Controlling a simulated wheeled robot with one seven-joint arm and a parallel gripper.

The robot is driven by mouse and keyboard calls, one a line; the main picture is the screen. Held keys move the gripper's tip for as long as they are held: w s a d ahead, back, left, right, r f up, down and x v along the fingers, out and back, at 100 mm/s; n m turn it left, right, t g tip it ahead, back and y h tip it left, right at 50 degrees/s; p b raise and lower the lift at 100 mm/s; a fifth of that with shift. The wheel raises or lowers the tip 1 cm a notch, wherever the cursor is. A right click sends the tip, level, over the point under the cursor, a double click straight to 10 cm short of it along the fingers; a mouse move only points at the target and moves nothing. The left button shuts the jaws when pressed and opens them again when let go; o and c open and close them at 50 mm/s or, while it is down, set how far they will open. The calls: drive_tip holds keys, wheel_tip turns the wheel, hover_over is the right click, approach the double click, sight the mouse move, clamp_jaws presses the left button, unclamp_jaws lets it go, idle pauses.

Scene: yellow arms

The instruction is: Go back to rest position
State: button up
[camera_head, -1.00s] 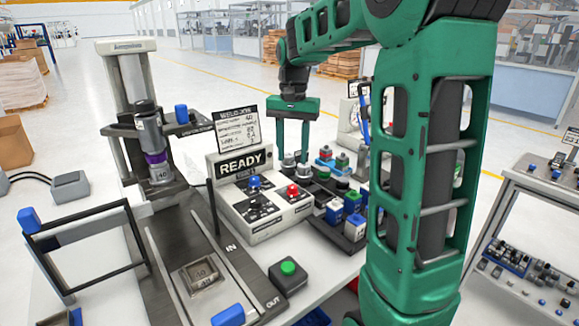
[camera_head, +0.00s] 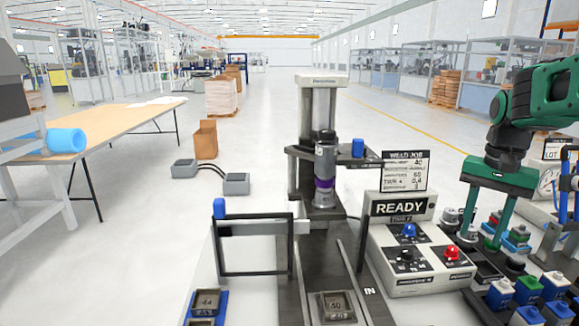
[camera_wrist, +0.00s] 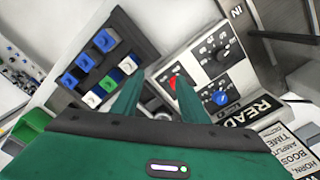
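My gripper (camera_head: 477,238) is at the end of my green arm (camera_head: 543,98), on the right side of the head view. It points downward, with its two fingers apart and nothing visible between them. Its fingertips are beside the right edge of the white control box (camera_head: 422,277), near the dark tray of small parts. The wrist view shows the two green fingers (camera_wrist: 155,98) spread, with the control box (camera_wrist: 236,40) beyond them on the right and the parts tray (camera_wrist: 83,48) on the left. Whether the fingertips touch anything cannot be told.
A press (camera_head: 320,120) stands behind the fixture in the middle. A READY panel (camera_head: 403,208) and a WELD JOB sign (camera_head: 404,171) rise close left of my gripper. Blue, green and white blocks (camera_head: 528,290) fill the tray below. A wooden table (camera_head: 95,122) is far left.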

drive_tip(key=s+a+f+n, duration=0.1)
drive_tip(key=s+f, duration=0.3)
drive_tip(key=s, duration=0.7)
drive_tip(key=s+a+f+n, duration=0.1)
drive_tip(key=s+f, duration=0.4)
drive_tip(key=s, duration=0.6)
drive_tip(key=shift+a+f+n, duration=0.25)
drive_tip(key=shift+a+n, duration=0.15)
drive_tip(key=shift+w+f, duration=0.25)
drive_tip(key=shift+w, duration=0.35)
